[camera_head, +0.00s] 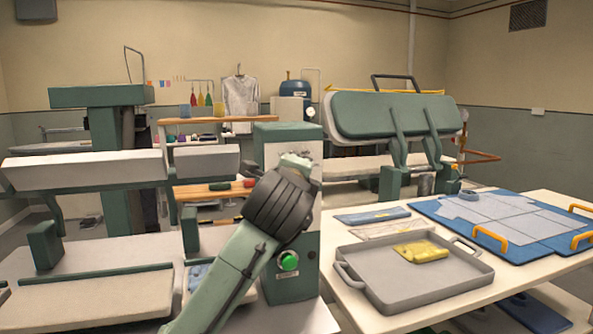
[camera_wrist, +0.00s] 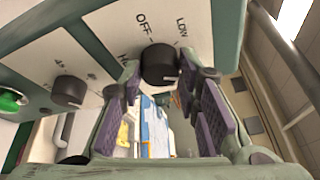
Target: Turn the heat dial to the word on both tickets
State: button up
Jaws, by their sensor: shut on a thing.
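The heat dial (camera_wrist: 158,62) is a dark round knob on a pale panel in the wrist view. Printed words OFF, LOW and a partly hidden word starting with H stand around it. A pale mark shows on its lower right edge; I cannot tell exactly which word it is set to. My gripper (camera_wrist: 163,82) is shut on the dial, one finger on each side. In the head view my arm hides the dial and most of my gripper. I cannot pick out either ticket or read any ticket word.
A second dark knob (camera_wrist: 69,92) and a green button (camera_wrist: 12,101) sit on the same panel. In the head view, a grey tray (camera_head: 375,290) with a folded yellow cloth (camera_head: 421,251) stands on the right table, by a blue board (camera_head: 450,212). Presses stand left and behind.

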jog(key=o, duration=1.2)
jog(key=shift+c, duration=0.2)
jog(key=shift+s, duration=0.1)
jog(key=s+a, duration=0.1)
jog(key=s, duration=1)
jog(key=shift+s+r, duration=0.4)
jog(key=shift+r, duration=0.05)
